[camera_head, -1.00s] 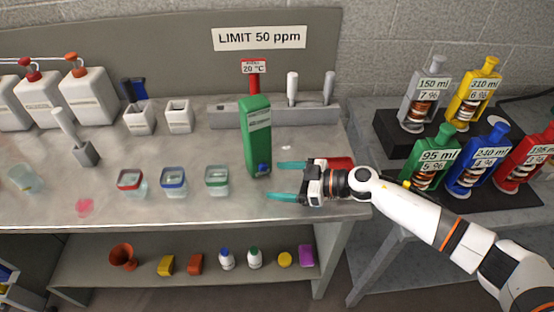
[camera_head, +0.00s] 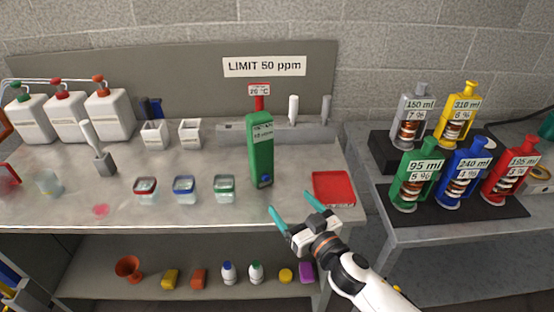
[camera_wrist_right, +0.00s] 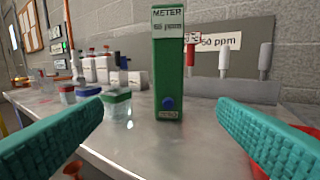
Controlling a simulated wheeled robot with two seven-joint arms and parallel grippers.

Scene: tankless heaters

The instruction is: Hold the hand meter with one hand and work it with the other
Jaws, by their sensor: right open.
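The hand meter (camera_head: 261,153) is a tall green block standing upright on the grey bench. It has a pale label and screen near its top and a blue button low on its front. It also shows in the right wrist view (camera_wrist_right: 168,72), centred beyond the fingers, with "METER" on top and a reading too small to be sure of. My right gripper (camera_head: 290,202) is open and empty at the bench's front edge, in front of the meter and slightly right, apart from it. Its teal fingers point towards the back. My left gripper is not in view.
Three small lidded cups (camera_head: 184,189) stand left of the meter. A red tray (camera_head: 333,188) lies to its right. A grey rack (camera_head: 311,134) with handled tools is behind. Coloured bottles (camera_head: 462,170) stand on the right table. The bench between gripper and meter is clear.

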